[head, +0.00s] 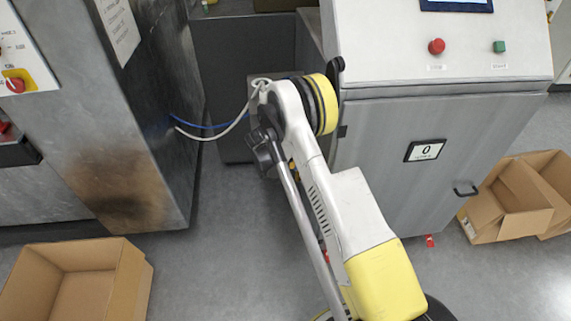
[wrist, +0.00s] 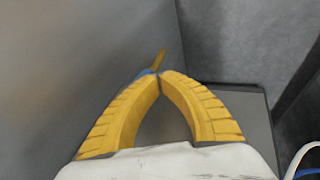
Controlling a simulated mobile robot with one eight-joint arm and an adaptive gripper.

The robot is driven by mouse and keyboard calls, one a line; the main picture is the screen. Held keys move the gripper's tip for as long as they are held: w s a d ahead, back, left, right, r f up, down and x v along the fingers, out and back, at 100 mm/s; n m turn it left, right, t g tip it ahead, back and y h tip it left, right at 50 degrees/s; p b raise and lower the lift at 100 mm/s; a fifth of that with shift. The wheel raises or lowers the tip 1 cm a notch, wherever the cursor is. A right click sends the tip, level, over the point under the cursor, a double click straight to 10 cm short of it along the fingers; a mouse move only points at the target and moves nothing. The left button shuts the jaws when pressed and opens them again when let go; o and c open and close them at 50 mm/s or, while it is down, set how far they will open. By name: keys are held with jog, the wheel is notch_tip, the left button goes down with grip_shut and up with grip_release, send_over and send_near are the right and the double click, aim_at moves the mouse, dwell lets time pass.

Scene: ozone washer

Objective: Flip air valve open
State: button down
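In the wrist view, my gripper (wrist: 159,76) has two yellow ribbed fingers whose tips come together in the middle. Nothing shows in the gap between the fingers. Just beyond the tips is a thin yellow piece (wrist: 160,61), tilted up to the right, that looks like the air valve's lever. A bit of blue (wrist: 144,73) shows at its base beside the left fingertip. The valve body is hidden behind the fingers. I cannot tell whether the tips touch the lever. In the head view my arm covers the middle, and neither gripper nor valve can be made out.
A dark metal cabinet (head: 160,130) stands left and a grey machine with a control panel (head: 400,140) stands right. Blue and white hoses (head: 205,127) run from the left cabinet towards my arm. Open cardboard boxes (head: 125,285) stand at lower left and right (head: 508,205).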

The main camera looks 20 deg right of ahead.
jog(key=shift+d+f, duration=0.25)
jog(key=shift+d, duration=0.1)
jog(key=shift+s+d, duration=0.1)
dwell(0.4)
